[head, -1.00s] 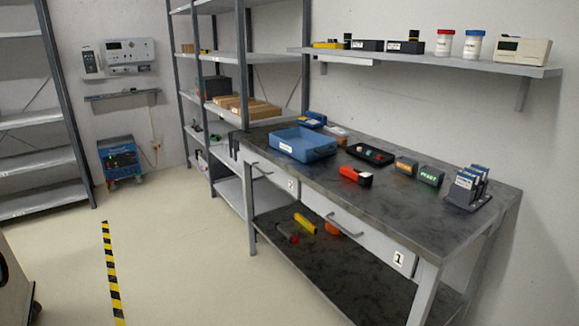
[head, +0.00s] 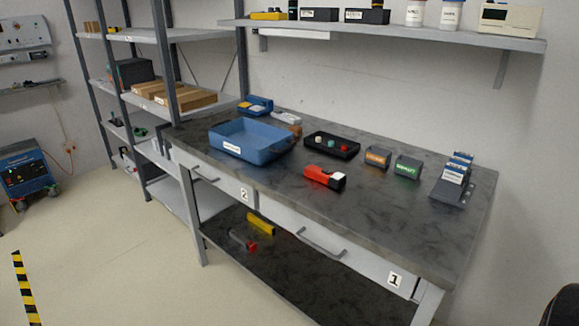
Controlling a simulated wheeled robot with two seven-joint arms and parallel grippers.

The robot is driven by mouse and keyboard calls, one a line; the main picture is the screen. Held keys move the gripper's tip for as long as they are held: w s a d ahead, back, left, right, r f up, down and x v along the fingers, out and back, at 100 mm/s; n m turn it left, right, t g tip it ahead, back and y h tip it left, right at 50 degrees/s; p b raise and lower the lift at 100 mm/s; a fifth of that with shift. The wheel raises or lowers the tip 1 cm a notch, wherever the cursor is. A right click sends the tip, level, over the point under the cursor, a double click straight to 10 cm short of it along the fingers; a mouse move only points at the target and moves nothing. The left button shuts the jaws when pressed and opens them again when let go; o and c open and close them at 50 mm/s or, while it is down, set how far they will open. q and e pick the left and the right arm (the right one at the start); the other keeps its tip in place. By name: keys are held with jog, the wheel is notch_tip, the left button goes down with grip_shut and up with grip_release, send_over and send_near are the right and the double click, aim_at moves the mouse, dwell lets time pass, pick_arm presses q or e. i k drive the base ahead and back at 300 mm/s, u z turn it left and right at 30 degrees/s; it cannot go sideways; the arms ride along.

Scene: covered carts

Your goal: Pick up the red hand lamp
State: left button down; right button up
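The red hand lamp (head: 318,177) lies on the dark worktop of the workbench, near its front edge and about mid-length. It has a red body and a black end at the right. Nothing touches it. Neither of my grippers shows in the head view. A dark rounded shape cuts in at the bottom right corner; I cannot tell what it is.
On the workbench (head: 400,220) stand a blue bin (head: 262,152), a black tray (head: 318,150) with small coloured parts, two small labelled boxes (head: 407,167) and a card rack (head: 452,185). A wall shelf (head: 400,38) hangs above. The floor in front is clear.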

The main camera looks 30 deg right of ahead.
aim_at(337, 180)
jog(key=z, duration=0.35)
jog(key=i, duration=1)
jog(key=z, duration=0.7)
